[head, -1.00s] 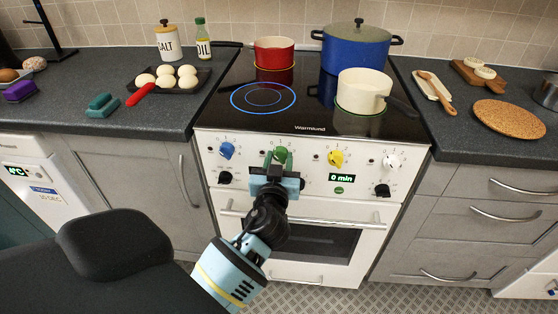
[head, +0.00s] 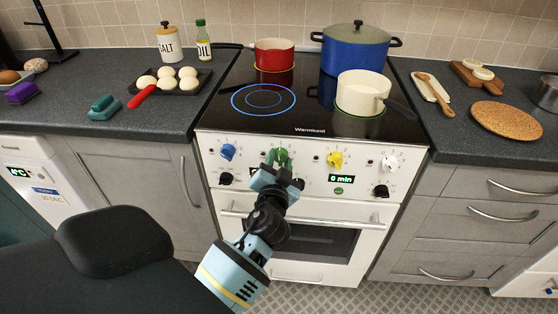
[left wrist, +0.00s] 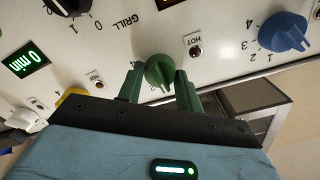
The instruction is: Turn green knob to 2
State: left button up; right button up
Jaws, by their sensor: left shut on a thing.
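The green knob (head: 281,155) is on the white front panel of the stove (head: 215,138), between the blue knob (head: 228,152) and the yellow knob (head: 335,159). My left gripper (head: 277,161) is at the green knob and tilted in the head view. In the left wrist view the green knob (left wrist: 159,72) sits between the two green fingers of my left gripper (left wrist: 160,84), which is shut on it. The fingers and gripper body hide most of the numbers around this knob, so I cannot read its setting. My right gripper is out of view.
A white knob (head: 390,163) and black knobs (head: 382,191) are on the same panel. A red pot (head: 274,54), a blue pot (head: 355,50) and a cream pan (head: 362,93) stand on the hob. The oven handle (head: 340,221) runs below.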

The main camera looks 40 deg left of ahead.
pick_arm(q)
jog(key=m, duration=0.3)
jog(key=shift+p, duration=0.35)
jog(key=m, duration=0.2)
jog(key=shift+m+p, duration=0.3)
jog(key=shift+p, duration=0.05)
jog(key=shift+m+p, duration=0.5)
jog(key=shift+m, duration=1.1)
jog(key=shift+f+m, duration=0.1)
jog(key=shift+m, duration=0.2)
jog(key=o, duration=1)
jog(key=shift+s, duration=0.1)
